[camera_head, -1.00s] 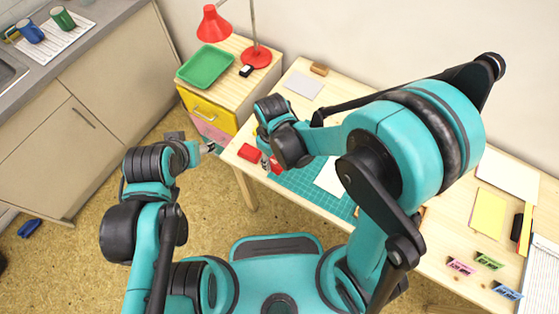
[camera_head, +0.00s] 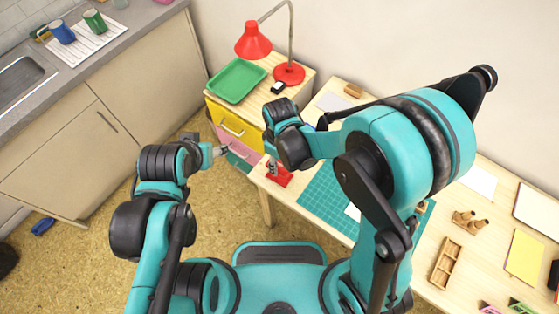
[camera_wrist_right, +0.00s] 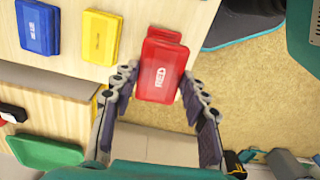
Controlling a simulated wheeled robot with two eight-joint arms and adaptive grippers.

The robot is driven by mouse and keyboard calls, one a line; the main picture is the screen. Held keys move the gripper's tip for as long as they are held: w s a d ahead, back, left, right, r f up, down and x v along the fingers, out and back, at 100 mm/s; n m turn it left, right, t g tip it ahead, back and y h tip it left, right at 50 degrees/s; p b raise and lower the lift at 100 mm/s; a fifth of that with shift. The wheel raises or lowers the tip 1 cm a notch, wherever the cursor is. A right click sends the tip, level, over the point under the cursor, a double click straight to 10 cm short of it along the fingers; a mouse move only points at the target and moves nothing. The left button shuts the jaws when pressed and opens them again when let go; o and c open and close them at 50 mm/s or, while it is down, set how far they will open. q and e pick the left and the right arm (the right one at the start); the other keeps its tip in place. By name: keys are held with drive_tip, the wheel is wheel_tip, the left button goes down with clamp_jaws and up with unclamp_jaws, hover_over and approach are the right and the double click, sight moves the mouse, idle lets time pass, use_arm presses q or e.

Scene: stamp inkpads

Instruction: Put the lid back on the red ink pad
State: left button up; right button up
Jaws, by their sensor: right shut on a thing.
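The red lid marked RED (camera_wrist_right: 161,77) is held between the fingers of my right gripper (camera_wrist_right: 159,72) in the right wrist view. The red ink pad (camera_wrist_right: 163,34) shows behind it, its edge visible past the lid's top and right side. In the head view the red ink pad (camera_head: 284,178) lies at the desk's left end, with my right gripper (camera_head: 272,166) just over it. Whether lid and pad touch cannot be told. My left gripper (camera_head: 222,150) is away from the desk, left of the pad; its fingers are too small to judge.
A blue pad (camera_wrist_right: 38,27) and a yellow pad (camera_wrist_right: 100,37) lie near the red one. A green cutting mat (camera_head: 327,205) covers the desk front. The drawer cabinet with a green tray (camera_head: 237,83) and red lamp (camera_head: 253,40) stands at the left.

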drive_tip(key=shift+f+b, duration=2.4)
drive_tip(key=shift+f, duration=0.3)
drive_tip(key=shift+f+b, duration=0.55)
drive_tip(key=shift+b, duration=0.4)
idle(0.6)
drive_tip(key=o, duration=1.4)
drive_tip(key=shift+r+p, duration=2.75)
drive_tip(key=shift+r, duration=0.8)
